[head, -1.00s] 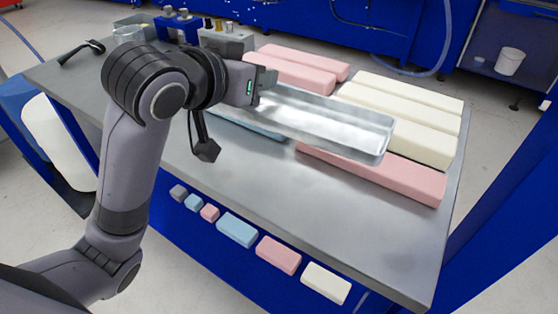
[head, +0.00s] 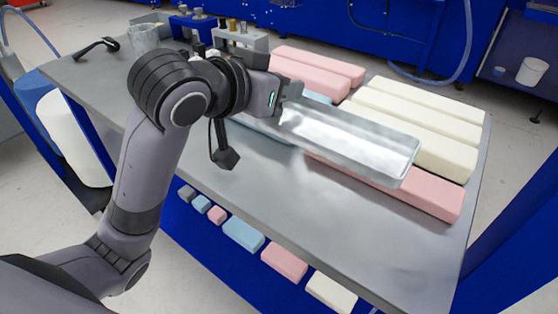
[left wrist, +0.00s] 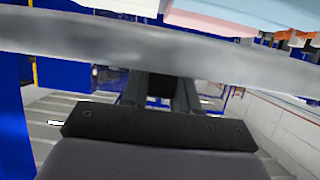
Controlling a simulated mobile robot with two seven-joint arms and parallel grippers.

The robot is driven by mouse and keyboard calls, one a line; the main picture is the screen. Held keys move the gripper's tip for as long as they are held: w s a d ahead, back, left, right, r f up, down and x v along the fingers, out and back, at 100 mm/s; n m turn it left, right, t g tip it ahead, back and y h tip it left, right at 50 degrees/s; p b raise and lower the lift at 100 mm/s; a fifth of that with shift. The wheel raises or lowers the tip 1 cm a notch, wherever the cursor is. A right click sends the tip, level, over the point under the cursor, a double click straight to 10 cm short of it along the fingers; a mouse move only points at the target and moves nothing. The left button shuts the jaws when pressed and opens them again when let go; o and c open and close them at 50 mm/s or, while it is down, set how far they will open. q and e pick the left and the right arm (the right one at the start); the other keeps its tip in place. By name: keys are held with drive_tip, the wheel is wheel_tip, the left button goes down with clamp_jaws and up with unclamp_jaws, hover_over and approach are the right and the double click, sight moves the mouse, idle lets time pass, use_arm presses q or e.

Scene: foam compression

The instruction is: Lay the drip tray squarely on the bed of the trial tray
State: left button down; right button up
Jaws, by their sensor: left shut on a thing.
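The drip tray (head: 350,137) is a shallow, shiny metal tray with a raised rim. My left gripper (head: 288,92) is shut on its left end and holds it above the table, over the foam blocks. The tray slants down to the right in the head view and hides parts of the blue and pink foam. In the left wrist view a blurred grey band, likely the table edge or tray, crosses the picture. I cannot make out the trial tray or its bed for certain. My right gripper is not in view.
Cream foam blocks (head: 425,118) lie at the right of the metal table (head: 330,225), pink ones (head: 320,68) behind and a pink one (head: 425,193) in front. A beaker (head: 144,38) and small fixture (head: 240,38) stand at the back left. The table's front is clear.

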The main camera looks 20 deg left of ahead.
use_arm(q)
wheel_tip(320, 180, down, 9)
drive_tip(key=shift+r+b, duration=0.2)
drive_tip(key=shift+b, duration=0.7)
wheel_tip(320, 180, down, 5)
drive_tip(key=shift+r, duration=0.1)
drive_tip(key=shift+f, duration=0.3)
drive_tip(key=c, duration=0.8)
unclamp_jaws()
drive_tip(key=shift+c, duration=0.2)
